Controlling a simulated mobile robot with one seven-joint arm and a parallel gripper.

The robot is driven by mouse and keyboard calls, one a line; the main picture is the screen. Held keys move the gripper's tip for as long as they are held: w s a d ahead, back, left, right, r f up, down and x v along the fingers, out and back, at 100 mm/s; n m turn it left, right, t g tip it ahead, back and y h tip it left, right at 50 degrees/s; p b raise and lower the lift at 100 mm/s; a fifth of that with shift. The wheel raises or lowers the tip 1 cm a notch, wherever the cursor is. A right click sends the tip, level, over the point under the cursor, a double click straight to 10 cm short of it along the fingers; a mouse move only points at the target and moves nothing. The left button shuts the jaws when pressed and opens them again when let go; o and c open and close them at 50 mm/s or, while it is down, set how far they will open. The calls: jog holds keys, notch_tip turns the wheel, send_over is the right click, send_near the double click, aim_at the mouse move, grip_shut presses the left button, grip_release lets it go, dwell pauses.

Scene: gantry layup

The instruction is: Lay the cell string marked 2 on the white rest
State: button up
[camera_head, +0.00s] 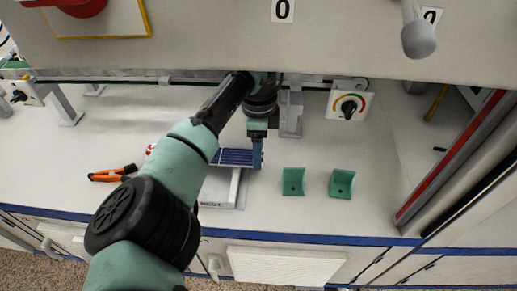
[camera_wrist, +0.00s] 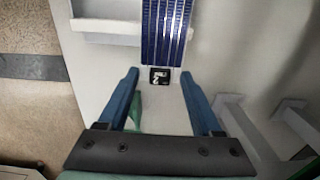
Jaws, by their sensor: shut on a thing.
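The cell string (camera_head: 232,157) is a dark blue strip with pale lines. In the wrist view, the string (camera_wrist: 165,32) runs away from my gripper (camera_wrist: 160,76), and a black-and-white marker that looks like a 2 is at its near end. In the head view the string extends left from the fingers, over or just behind the white rest (camera_head: 230,188). In the wrist view a white ledge (camera_wrist: 105,27), apparently the rest, is left of the string. I cannot tell whether they touch.
Two green holders (camera_head: 293,182) (camera_head: 342,184) stand to the right on the pale bench. Orange-handled pliers (camera_head: 111,174) lie left. A dial box (camera_head: 348,105) and grey posts (camera_head: 291,112) stand behind. A large grey beam (camera_head: 200,40) spans above. The bench's blue front edge (camera_head: 320,240) is near.

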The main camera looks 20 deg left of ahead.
jog(key=shift+f, duration=0.35)
jog(key=o, duration=1.4)
jog(key=shift+c, duration=0.2)
jog(key=shift+r, duration=0.5)
notch_tip(320, 180, up, 12)
jog(key=p, duration=0.5)
jog(key=shift+w+a+f, duration=0.1)
jog(key=shift+f, duration=0.05)
